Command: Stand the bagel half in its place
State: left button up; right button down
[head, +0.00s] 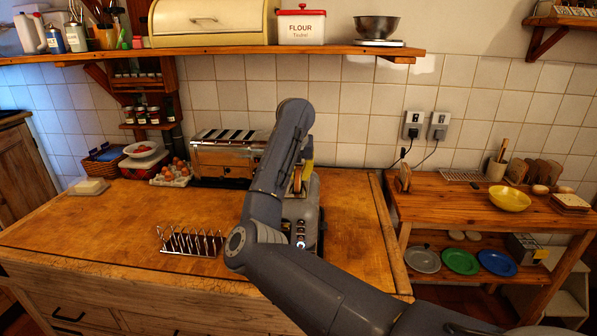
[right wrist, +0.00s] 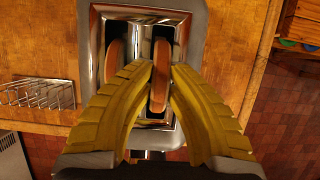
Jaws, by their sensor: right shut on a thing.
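My right gripper (right wrist: 160,70) is shut on a bagel half (right wrist: 161,88), with its yellow fingers on both sides of it. The gripper shows in the head view (head: 304,172), partly behind my own arm. The held half is on edge at the right slot of a grey and chrome toaster (right wrist: 196,40); how deep it sits I cannot tell. Another bagel half (right wrist: 114,62) stands in the left slot. The toaster also shows in the head view (head: 311,212), mostly hidden by my arm. My left gripper is not in view.
A wire toast rack (head: 190,241) stands left of the toaster. A long chrome toaster (head: 222,160) stands behind, near an egg carton (head: 171,175). A side table at right holds a yellow bowl (head: 509,199). The left front of the worktop is clear.

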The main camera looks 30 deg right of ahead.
jog(key=shift+f, duration=0.15)
jog(key=c, duration=0.8)
grip_release()
jog(key=shift+o, duration=0.2)
jog(key=shift+r, duration=4)
